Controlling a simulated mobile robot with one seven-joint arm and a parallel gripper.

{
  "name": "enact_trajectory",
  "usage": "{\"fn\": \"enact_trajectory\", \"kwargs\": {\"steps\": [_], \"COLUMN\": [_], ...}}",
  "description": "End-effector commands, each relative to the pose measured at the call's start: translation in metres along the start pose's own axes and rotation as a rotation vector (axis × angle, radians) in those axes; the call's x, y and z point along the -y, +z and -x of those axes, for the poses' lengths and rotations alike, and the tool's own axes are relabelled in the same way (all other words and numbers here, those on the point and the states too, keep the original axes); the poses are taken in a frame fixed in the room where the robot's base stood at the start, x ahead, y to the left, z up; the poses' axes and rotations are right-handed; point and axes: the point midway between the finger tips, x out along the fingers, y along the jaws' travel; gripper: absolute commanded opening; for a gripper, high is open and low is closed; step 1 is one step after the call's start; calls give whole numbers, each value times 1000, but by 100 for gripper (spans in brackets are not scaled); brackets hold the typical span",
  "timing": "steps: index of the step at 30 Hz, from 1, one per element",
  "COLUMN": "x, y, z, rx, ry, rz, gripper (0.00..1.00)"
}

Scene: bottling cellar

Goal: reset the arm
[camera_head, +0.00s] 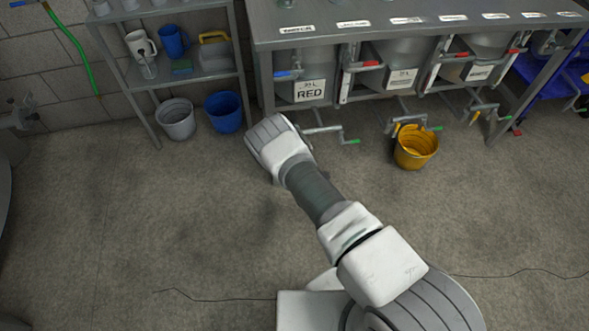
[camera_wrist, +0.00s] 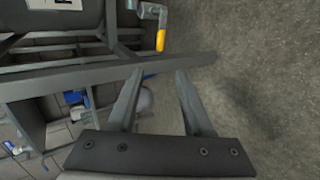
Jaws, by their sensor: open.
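My gripper (camera_wrist: 159,73) shows in the wrist view with its two fingers apart and nothing between them. Behind the fingers is a grey metal frame bar, and grey floor lies to the right. In the head view my arm reaches from the lower right up toward the middle, stretched over the floor. Its far end is in front of the rack and shelf, and the fingers are hidden there.
A grey rack (camera_head: 262,62) holds several tanks, one labelled RED (camera_head: 309,91). A yellow bucket (camera_head: 415,147) stands under a tap.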

Motion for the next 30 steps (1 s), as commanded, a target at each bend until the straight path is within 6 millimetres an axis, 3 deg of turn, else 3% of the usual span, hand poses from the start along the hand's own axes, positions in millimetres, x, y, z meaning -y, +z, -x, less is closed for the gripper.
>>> {"fn": "enact_trajectory", "kwargs": {"steps": [23,26,30], "x": [-3,-10,-45], "y": [0,1,6], "z": [0,0,3], "rx": [1,6,31], "ry": [0,-2,-13], "rz": [0,-16,-95], "gripper": [51,51,51]}}
